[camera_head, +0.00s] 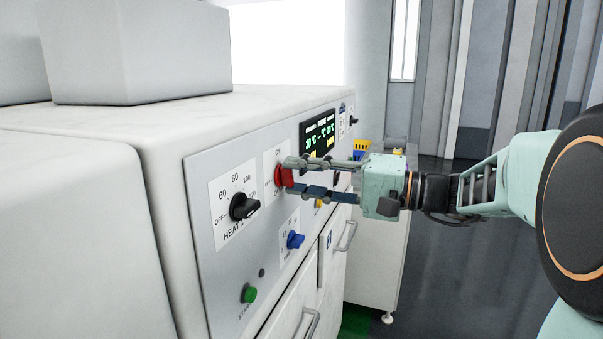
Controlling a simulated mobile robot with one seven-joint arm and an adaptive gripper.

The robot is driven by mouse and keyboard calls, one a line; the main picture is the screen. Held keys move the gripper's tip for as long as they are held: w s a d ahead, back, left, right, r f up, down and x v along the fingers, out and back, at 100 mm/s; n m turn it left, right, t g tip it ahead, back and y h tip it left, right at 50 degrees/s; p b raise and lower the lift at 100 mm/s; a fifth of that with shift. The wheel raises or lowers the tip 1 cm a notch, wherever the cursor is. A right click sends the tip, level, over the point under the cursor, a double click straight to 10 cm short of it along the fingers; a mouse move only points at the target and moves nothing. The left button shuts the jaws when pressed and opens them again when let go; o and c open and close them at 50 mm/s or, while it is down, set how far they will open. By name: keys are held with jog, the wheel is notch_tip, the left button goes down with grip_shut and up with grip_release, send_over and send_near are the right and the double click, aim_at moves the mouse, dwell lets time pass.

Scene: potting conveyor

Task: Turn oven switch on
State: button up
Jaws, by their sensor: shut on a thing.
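The oven's grey control panel (203,205) is on the front of a white cabinet. A red switch knob (281,177) sits on a white plate marked ON and OFF, left of the dark display. My gripper (288,177) comes from the right, with one finger above and one below the red knob, and is shut on it. The fingers hide part of the knob and its label, so I cannot tell its exact setting.
A black heat knob (243,206), a blue knob (295,240) and a green start button (249,294) are on the same panel. A lit display (318,133) is just above my gripper. Drawer handles (346,236) stick out below. Open floor (440,270) lies to the right.

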jog(key=shift+m+p, duration=0.45)
jog(key=shift+m, duration=0.75)
jog(key=o, duration=1.2)
jog(key=shift+c, duration=0.2)
jog(key=v, duration=1.2)
jog(key=shift+f, duration=0.1)
